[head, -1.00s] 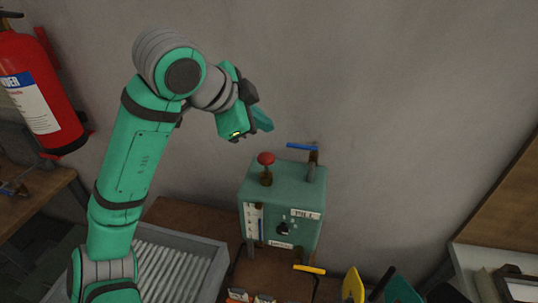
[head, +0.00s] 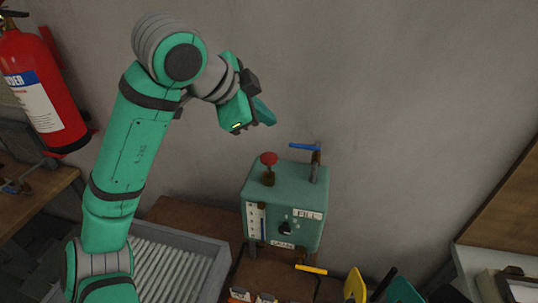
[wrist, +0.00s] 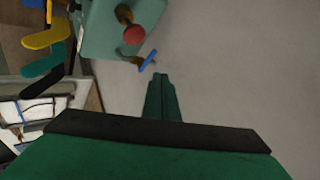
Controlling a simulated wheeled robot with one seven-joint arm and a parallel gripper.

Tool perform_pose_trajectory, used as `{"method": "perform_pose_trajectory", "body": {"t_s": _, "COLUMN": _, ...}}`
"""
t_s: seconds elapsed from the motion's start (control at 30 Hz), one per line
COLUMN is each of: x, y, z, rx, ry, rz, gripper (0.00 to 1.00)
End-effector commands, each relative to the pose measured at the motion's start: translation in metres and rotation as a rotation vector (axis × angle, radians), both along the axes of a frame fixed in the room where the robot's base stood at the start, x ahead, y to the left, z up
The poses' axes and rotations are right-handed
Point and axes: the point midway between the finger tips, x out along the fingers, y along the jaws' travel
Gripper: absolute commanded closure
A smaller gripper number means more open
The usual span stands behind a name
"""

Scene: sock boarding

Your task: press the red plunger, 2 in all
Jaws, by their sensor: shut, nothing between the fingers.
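The red plunger (head: 268,158) stands up on a short brown stem on top of a green box (head: 291,179), at the box's left side. It also shows in the wrist view (wrist: 135,34), beyond the fingertips and a little to their left. My gripper (head: 266,112) is above the plunger in the head view, apart from it. Its fingers are together and empty, as the wrist view also shows (wrist: 158,78). A blue-handled lever (head: 305,146) stands at the box's right rear.
A grey tray with ridges (head: 215,272) lies left of the box. A yellow handle (head: 312,269) sticks out below the box front, with yellow and green paddles to the right. A red fire extinguisher (head: 45,95) hangs at far left. The wall behind is bare.

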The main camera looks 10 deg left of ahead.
Motion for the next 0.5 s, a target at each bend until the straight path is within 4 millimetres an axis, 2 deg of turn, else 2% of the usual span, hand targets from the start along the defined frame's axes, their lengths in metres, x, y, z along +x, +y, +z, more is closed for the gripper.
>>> {"method": "perform_pose_trajectory", "body": {"t_s": 0.1, "x": -0.001, "y": 0.001, "z": 0.017, "rx": 0.004, "ry": -0.001, "rz": 0.001, "gripper": 1.00}}
{"method": "perform_pose_trajectory", "body": {"t_s": 0.17, "x": -0.001, "y": 0.001, "z": 0.021, "rx": 0.002, "ry": -0.001, "rz": 0.002, "gripper": 1.00}}
{"method": "perform_pose_trajectory", "body": {"t_s": 0.5, "x": -0.001, "y": 0.000, "z": 0.021, "rx": 0.000, "ry": 0.000, "rz": 0.002, "gripper": 1.00}}
